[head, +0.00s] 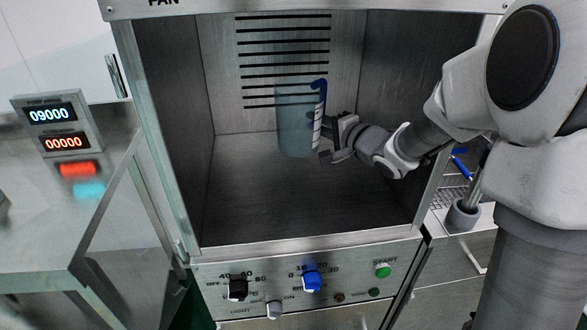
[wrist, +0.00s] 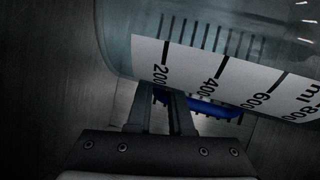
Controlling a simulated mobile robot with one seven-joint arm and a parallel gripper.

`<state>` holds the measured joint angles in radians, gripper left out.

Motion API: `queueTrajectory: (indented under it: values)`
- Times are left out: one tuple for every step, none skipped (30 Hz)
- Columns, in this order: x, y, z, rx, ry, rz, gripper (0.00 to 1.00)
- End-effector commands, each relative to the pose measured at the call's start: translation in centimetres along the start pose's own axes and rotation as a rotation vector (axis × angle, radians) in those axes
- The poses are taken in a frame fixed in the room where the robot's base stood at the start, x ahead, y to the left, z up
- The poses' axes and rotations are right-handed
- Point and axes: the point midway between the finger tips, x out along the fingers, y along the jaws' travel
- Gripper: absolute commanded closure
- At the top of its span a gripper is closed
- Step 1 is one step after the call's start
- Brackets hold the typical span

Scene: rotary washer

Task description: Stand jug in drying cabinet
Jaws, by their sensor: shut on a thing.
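The jug (head: 297,125) is a clear bluish vessel with a blue handle (head: 319,88) on its right side. It stands about upright inside the drying cabinet (head: 300,205), toward the back. I cannot tell whether its base touches the floor. My gripper (head: 328,140) reaches in from the right and is shut on the jug's handle side. In the wrist view the jug (wrist: 220,45) fills the top, with a white volume scale facing me. The blue handle (wrist: 205,108) lies just past my fingers (wrist: 163,105), partly hidden by them.
The cabinet's front is open, with side walls close to my arm. Below are a black knob (head: 237,289), a blue knob (head: 312,281) and a green button (head: 383,270). A display unit (head: 57,125) stands on the left bench. A wire rack (head: 455,190) is at right. The cabinet floor's front is clear.

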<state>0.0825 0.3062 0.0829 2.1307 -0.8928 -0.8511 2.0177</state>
Motion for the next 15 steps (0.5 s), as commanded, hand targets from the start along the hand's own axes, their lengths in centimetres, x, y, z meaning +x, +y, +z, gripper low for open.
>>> queueTrajectory:
  values:
    - [0.1,0.4,0.0,0.001,0.000,0.000,1.00]
    - [0.1,0.7,0.1,0.001,0.000,0.001,1.00]
    - [0.2,1.3,0.1,0.001,-0.001,0.002,1.00]
    - [0.3,1.8,0.1,0.001,-0.001,0.002,1.00]
    - [0.4,2.3,0.2,0.001,0.000,0.003,1.00]
    - [0.6,3.1,0.2,0.002,0.000,0.002,1.00]
    - [0.7,3.7,0.3,0.003,-0.001,0.002,1.00]
    - [0.8,4.3,0.4,0.002,-0.001,0.002,1.00]
    - [1.0,5.1,0.4,0.002,-0.002,0.003,1.00]
    - [1.0,5.5,0.5,0.002,-0.002,0.002,1.00]
    - [1.1,5.9,0.5,0.001,-0.001,0.002,1.00]
    - [1.2,6.2,0.5,0.001,-0.001,0.001,1.00]
    - [1.2,6.4,0.5,0.001,0.000,0.001,1.00]
    - [1.2,6.6,0.5,0.001,0.000,0.001,1.00]
    - [1.3,7.0,0.5,0.002,0.000,0.001,1.00]
